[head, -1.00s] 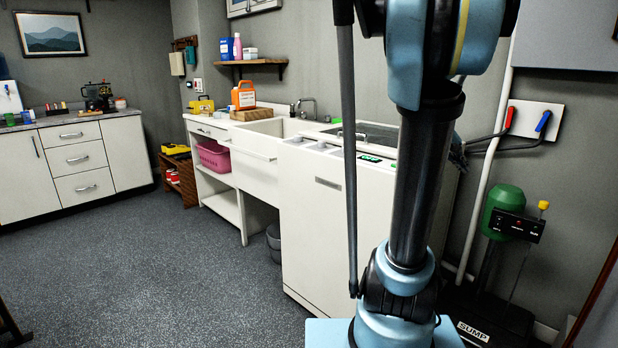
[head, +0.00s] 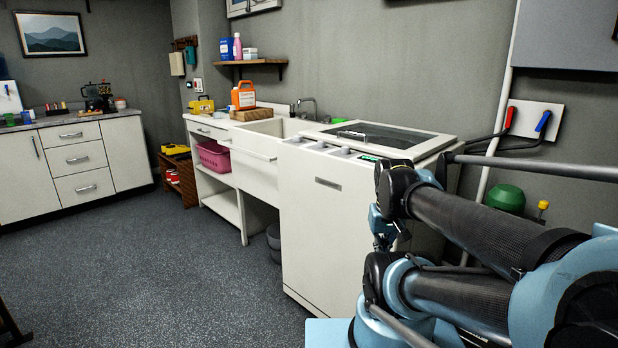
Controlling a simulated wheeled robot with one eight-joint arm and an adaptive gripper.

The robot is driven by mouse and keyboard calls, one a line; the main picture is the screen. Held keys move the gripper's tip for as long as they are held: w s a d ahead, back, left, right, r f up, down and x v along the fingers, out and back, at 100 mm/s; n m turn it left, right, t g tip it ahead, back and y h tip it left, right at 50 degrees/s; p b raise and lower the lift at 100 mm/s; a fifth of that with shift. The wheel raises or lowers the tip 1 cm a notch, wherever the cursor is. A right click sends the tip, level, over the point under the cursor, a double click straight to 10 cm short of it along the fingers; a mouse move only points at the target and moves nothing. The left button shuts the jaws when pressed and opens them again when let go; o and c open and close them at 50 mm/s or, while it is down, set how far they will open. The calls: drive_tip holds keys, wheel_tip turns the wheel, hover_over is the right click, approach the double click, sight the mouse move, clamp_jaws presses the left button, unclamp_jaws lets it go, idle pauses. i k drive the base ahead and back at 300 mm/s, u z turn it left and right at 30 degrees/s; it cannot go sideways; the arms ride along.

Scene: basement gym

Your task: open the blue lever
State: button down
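The blue lever (head: 543,122) is on a white wall plate (head: 535,118) at the right of the head view, above the washer's right side. A red lever (head: 510,117) sits just to its left on the same plate. Both levers lean upward, and dark hoses run left from the plate. My arm fills the lower right, in front of and below the plate. I cannot pick out my gripper's fingers in this view.
A white washer (head: 325,235) with a glass lid stands left of my arm, beside a sink (head: 262,140). A green sump pump top (head: 506,198) and a yellow knob (head: 542,206) show behind my arm. The floor (head: 150,260) at left is clear.

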sight(546, 115)
drive_tip(key=k, duration=1.3)
drive_tip(key=z, duration=0.7)
drive_tip(key=i, duration=1.7)
drive_tip(key=u, duration=0.45)
